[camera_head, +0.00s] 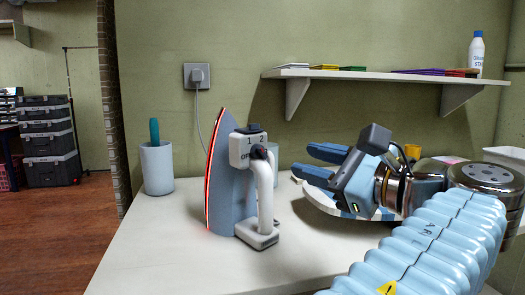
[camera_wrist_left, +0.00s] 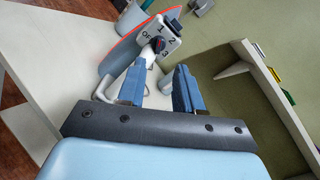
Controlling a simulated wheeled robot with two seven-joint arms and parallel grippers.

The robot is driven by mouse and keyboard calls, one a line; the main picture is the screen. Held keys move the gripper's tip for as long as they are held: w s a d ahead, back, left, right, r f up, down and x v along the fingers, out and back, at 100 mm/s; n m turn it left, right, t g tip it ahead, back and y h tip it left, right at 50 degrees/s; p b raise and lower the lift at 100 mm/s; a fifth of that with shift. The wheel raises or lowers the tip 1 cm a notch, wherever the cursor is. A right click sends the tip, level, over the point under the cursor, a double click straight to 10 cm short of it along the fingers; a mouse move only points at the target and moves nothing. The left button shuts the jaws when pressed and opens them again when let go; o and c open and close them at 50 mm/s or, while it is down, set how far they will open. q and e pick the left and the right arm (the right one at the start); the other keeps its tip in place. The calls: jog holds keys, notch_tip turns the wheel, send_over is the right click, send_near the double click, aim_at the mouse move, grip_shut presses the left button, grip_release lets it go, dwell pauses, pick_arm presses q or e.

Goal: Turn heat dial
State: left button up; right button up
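A blue-grey iron (camera_head: 228,180) stands upright on its heel on the white table (camera_head: 150,250), with a red glowing edge around its soleplate. Its white panel (camera_head: 240,150) carries the marks OFF, 1 and 2, and also 3 in the left wrist view. The dark heat dial (camera_wrist_left: 157,44) sits amid these marks; its exact setting is too small to tell. My left gripper (camera_head: 305,162) is right of the iron, apart from it, with its blue fingers pointing toward it. In the left wrist view the fingers (camera_wrist_left: 158,84) are open and empty, with the dial beyond them. My right gripper is not in view.
A grey cup (camera_head: 157,170) with a teal item stands at the table's left. The wall socket (camera_head: 197,76) has a plug and cord behind the iron. A shelf (camera_head: 375,74) with a bottle (camera_head: 476,52) hangs above. A striped surface (camera_head: 325,205) lies beneath my gripper. The table front is clear.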

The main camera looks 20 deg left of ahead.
aim_at(261, 149)
pick_arm(q)
jog(key=x, duration=1)
jog(key=shift+w+a, duration=0.15)
jog(key=shift+a, duration=0.15)
jog(key=shift+c, duration=0.4)
grip_shut()
jog(key=shift+f+n+b, duration=0.2)
jog(key=shift+n+b, duration=0.4)
jog(key=shift+b, duration=0.2)
jog(key=shift+r, duration=0.2)
jog(key=shift+o, duration=0.4)
grip_release()
jog(key=p+v, duration=0.1)
jog(key=v, duration=1.3)
